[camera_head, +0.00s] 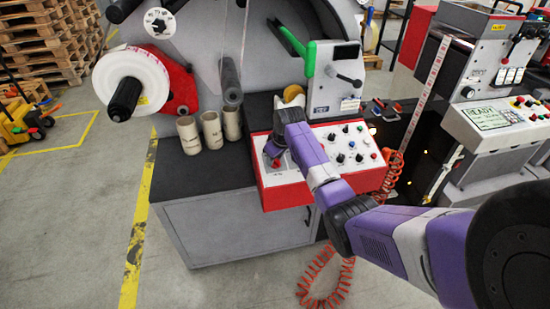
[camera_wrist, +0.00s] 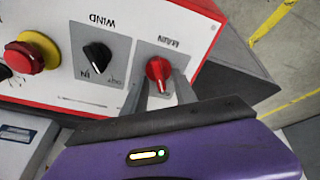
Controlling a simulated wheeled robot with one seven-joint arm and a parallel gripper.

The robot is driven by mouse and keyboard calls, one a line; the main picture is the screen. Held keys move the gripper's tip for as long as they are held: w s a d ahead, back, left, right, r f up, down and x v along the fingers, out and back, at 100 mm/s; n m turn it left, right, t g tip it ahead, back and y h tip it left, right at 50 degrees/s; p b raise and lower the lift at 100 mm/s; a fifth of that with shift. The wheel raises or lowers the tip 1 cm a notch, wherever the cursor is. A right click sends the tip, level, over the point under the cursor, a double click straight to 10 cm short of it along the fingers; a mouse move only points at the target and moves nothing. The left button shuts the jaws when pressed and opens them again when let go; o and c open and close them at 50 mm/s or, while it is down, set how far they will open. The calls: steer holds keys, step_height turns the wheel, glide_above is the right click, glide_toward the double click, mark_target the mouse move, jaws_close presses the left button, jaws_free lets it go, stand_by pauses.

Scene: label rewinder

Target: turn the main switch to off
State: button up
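The main switch (camera_wrist: 158,70) is a red knob on a grey plate, with an upside-down MAIN label above it in the wrist view. It also shows small and red in the head view (camera_head: 276,163), at the left end of the control panel (camera_head: 291,196). My gripper (camera_wrist: 160,78) is at the switch, its two grey fingers on either side of the knob. Gaps show between the fingers and the knob, so it looks open. The fingertips are largely hidden in the head view. I cannot read the switch's on and off marks.
A black WIND selector (camera_wrist: 97,56) and a red stop button on a yellow collar (camera_wrist: 32,52) sit beside the switch. Cardboard cores (camera_head: 211,132) stand left of the panel. A coiled orange cable (camera_head: 327,278) hangs below it.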

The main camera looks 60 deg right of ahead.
steer(key=v, duration=0.7)
steer(key=shift+r+b, duration=0.35)
steer(key=shift+b, duration=0.05)
stand_by(0.4)
